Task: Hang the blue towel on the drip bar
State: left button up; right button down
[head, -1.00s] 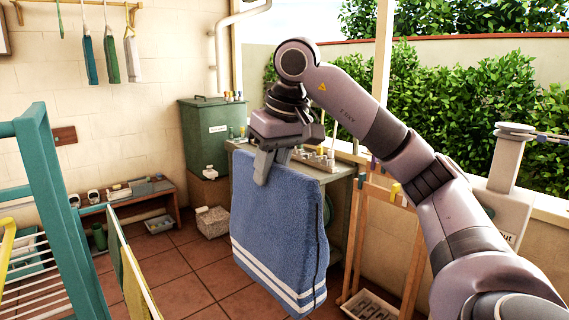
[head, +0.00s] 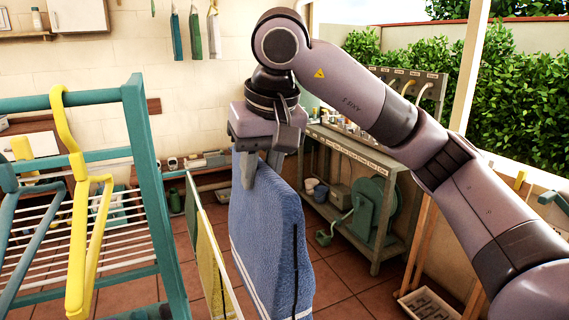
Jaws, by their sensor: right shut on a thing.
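The blue towel (head: 268,235) hangs folded from my right gripper (head: 260,165), with a white stripe low on it. The gripper is shut on its top edge near the middle of the head view. The towel hangs clear in front of the shelf bench, and its lower end runs out of the frame. I cannot tell for sure which bar is the drip bar. A teal rack (head: 146,190) with white rods stands at the left. My left gripper is not in view.
A yellow hanger (head: 78,235) hangs on the teal rack. A thin panel with yellow and green cloth (head: 207,250) stands just left of the towel. A shelf bench (head: 372,165) with a green reel (head: 372,208) is behind. Small cloths (head: 195,36) hang at the back wall.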

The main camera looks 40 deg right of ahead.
jog(key=shift+w+a, duration=0.15)
jog(key=shift+a, duration=0.45)
send_over(239, 312)
jog(key=shift+w, duration=0.1)
dwell(0.6)
jog(key=shift+f, duration=0.1)
notch_tip(239, 312, down, 22)
jog(key=b, duration=1.7)
jog(key=shift+f, duration=0.25)
notch_tip(239, 312, down, 6)
jog(key=b, duration=0.4)
jog(key=shift+r, duration=0.1)
